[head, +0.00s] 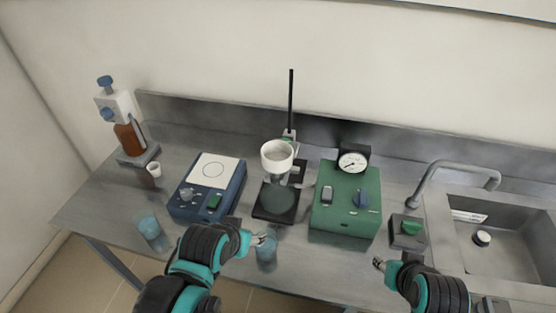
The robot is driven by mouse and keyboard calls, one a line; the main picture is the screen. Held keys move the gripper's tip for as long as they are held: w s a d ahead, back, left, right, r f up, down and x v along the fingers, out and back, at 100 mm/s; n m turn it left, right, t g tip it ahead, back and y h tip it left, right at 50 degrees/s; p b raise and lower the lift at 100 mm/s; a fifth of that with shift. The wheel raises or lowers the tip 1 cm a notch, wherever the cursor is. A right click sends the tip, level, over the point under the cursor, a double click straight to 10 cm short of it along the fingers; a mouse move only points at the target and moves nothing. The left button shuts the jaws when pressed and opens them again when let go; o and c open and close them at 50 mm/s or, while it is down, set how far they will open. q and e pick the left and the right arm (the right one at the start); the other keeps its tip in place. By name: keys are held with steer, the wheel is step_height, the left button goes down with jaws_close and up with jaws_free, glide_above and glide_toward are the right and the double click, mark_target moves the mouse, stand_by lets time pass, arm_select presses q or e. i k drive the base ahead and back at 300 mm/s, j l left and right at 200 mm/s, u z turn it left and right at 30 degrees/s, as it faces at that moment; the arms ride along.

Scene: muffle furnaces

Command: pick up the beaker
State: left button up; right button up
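A bluish translucent beaker (266,253) stands near the front edge of the steel bench, in the lower middle of the head view. A second, similar bluish beaker (149,228) stands farther left on the bench. My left gripper (262,239) is right at the rim of the middle beaker and covers part of its top. The fingers are too small to tell whether they are open, or whether they touch the glass. My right gripper (379,264) is apart from both beakers, at the bench front right of the middle one. Its finger opening is unclear.
Behind the beakers stand a blue hotplate device (207,187), a stand with a white bowl (277,156), and a green box with a dial (345,201). A sink (505,235) with faucet is right.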

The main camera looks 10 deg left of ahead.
mark_target(265, 245)
steer(key=k+l, duration=0.2)
steer(key=k, duration=0.3)
steer(key=k+l, duration=0.25)
steer(key=k, duration=0.25)
steer(key=u, duration=0.05)
